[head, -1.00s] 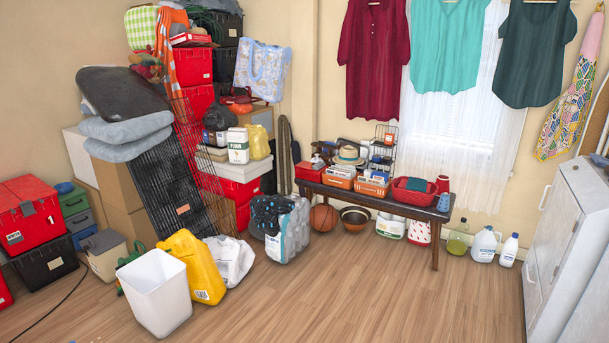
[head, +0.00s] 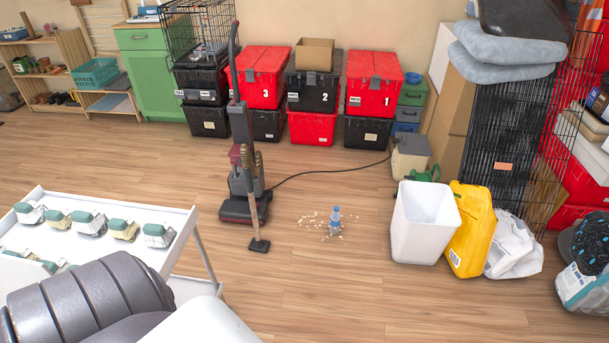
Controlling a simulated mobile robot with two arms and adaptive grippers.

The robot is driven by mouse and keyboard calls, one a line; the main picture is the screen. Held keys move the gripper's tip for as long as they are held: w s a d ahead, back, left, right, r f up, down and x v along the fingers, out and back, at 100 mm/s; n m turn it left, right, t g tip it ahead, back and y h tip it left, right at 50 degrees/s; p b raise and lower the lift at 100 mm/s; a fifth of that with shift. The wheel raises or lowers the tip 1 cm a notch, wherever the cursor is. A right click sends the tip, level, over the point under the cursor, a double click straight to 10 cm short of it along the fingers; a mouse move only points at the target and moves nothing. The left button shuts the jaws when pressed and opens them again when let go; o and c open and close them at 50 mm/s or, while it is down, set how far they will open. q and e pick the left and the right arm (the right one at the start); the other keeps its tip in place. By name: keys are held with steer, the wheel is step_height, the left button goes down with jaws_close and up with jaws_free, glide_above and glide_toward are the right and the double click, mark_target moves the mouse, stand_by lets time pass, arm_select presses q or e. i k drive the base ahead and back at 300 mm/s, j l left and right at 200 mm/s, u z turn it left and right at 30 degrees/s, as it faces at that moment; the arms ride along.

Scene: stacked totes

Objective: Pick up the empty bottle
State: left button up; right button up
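A small clear bottle with a blue cap and blue label (head: 335,219) stands upright on the wooden floor, near the middle of the head view. Pale crumbs or debris lie scattered around its base. I cannot tell from here whether it is empty. Part of my own arm shows at the lower left, far from the bottle. Neither of my grippers is in view.
A vacuum cleaner (head: 241,180) stands left of the bottle, its cord running behind. A white bin (head: 422,225) and yellow jug (head: 470,232) stand right. A white cart (head: 180,240) is at left. Stacked totes (head: 311,127) line the wall. Floor in front is clear.

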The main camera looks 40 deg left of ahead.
mark_target(335, 216)
steer(key=i+j+u, duration=0.15)
steer(key=i+u, duration=0.15)
steer(key=i, duration=0.15)
steer(key=i+u, duration=0.3)
steer(key=i, duration=0.15)
